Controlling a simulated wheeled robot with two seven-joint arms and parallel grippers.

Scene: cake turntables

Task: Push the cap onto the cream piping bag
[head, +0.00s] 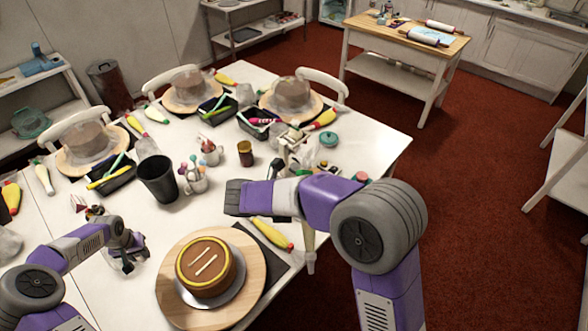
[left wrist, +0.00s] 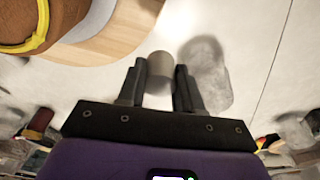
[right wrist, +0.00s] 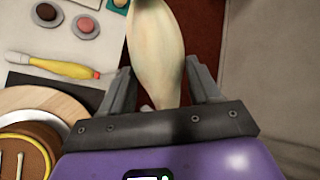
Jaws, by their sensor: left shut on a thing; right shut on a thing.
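In the left wrist view a small grey-beige cap (left wrist: 160,66) sits between the fingers of my left gripper (left wrist: 160,76), which is shut on it. In the head view my left gripper (head: 127,257) is low over the table, left of the cake; the cap is not clear there. In the right wrist view my right gripper (right wrist: 163,84) is shut on the cream piping bag (right wrist: 155,45). In the head view part of the bag (head: 310,245) hangs below my right arm, right of the cake. That arm hides the right gripper there. Cap and bag are well apart.
A brown cake with a yellow rim (head: 205,265) stands on a wooden turntable (head: 168,290) between my grippers. A yellow piping bag (head: 270,233) lies beside it. A black cup (head: 158,180) stands behind. More turntables and bags fill the table's far side.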

